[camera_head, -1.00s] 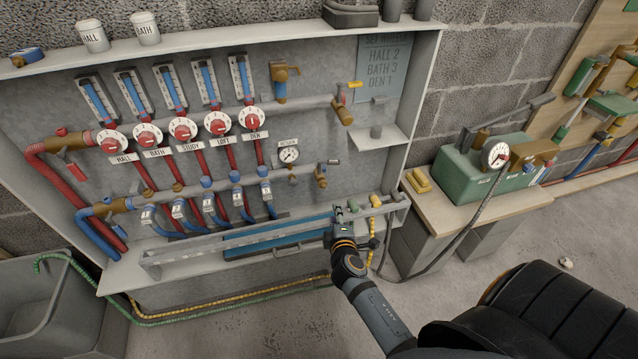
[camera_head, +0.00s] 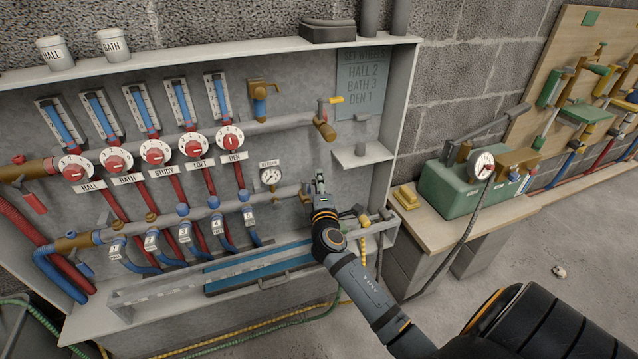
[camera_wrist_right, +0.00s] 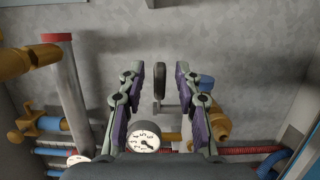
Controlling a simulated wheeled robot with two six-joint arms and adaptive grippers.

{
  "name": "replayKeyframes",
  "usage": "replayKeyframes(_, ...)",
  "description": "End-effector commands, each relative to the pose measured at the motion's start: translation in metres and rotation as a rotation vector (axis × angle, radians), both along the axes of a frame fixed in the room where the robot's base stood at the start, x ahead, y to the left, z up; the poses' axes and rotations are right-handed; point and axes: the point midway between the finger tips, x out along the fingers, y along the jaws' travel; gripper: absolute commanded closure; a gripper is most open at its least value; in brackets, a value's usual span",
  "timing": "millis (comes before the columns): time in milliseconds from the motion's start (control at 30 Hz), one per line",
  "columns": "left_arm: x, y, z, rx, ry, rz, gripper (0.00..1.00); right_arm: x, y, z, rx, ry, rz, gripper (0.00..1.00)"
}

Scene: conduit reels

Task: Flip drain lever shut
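The dark drain lever (camera_wrist_right: 159,82) shows in the right wrist view on a short grey stem. My right gripper (camera_wrist_right: 160,72) is open, with a fingertip to each side of the lever and visible gaps between. In the head view my right gripper (camera_head: 319,184) is at the right end of the lower return pipe (camera_head: 289,191). It hides the lever and most of the brass drain valve there. In the wrist view a brass fitting (camera_wrist_right: 216,121) lies behind the right finger. My left gripper is not in view.
A round gauge (camera_head: 270,176) sits just left of my right gripper. Above are a brass valve with a yellow lever (camera_head: 332,100) and a small shelf (camera_head: 364,154). A long tray (camera_head: 140,291) runs below. A green pump (camera_head: 452,187) stands on the bench at right.

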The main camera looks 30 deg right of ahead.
Motion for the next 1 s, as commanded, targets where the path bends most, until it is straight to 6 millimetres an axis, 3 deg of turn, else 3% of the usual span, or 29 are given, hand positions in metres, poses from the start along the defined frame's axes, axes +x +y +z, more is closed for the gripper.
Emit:
replayKeyframes(333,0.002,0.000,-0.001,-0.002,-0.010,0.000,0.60,0.006,-0.003,0.000,0.001,0.000,0.000,0.66)
replayKeyframes(600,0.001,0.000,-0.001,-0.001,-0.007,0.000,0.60,0.006,-0.003,0.000,0.001,0.000,0.000,1.00)
replayKeyframes(833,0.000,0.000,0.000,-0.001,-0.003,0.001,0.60,0.006,-0.004,0.000,0.000,0.001,0.009,1.00)
replayKeyframes(1000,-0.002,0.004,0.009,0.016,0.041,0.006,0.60,0.011,-0.007,0.003,-0.008,0.004,0.139,1.00)
